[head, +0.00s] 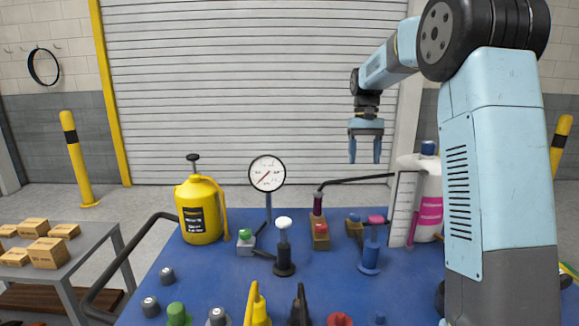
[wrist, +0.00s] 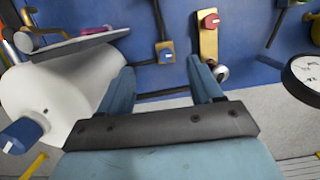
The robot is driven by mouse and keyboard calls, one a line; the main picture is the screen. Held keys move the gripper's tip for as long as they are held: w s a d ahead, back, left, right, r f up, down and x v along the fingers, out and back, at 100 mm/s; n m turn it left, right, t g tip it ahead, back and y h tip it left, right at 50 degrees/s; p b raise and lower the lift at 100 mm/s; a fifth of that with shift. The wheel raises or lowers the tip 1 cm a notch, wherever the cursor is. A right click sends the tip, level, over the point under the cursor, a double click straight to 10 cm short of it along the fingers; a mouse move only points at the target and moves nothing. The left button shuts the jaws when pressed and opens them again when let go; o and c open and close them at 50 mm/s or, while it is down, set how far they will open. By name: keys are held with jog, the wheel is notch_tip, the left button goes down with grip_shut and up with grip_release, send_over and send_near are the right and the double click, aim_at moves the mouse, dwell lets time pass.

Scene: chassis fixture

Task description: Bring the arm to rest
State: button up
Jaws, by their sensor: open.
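My gripper (head: 365,150) hangs in the air above the back of the blue table, pointing down, in the head view. Its two blue fingers are apart with nothing between them. In the wrist view my gripper (wrist: 162,88) also shows open and empty, above the table's back edge. My arm runs from the right side of the head view, up and over to the left, then down to the gripper.
The blue table (head: 200,275) holds a yellow sprayer (head: 200,210), a round gauge (head: 267,173), a white tank (head: 430,185) and several levers and knobs. A cart with boxes (head: 47,252) stands left. A shutter (head: 240,80) closes the back. Air left of the gripper is free.

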jog(key=s+r+t, duration=0.2)
jog(key=s+r, duration=0.3)
jog(key=s, duration=0.6)
jog(key=s+f+t, duration=0.2)
jog(key=s+t, duration=0.1)
jog(key=s, duration=1)
jog(key=s+f+t, duration=0.2)
jog(key=s+t, duration=0.1)
jog(key=s, duration=1)
jog(key=shift+d+f, duration=0.25)
jog(key=shift+s, duration=0.1)
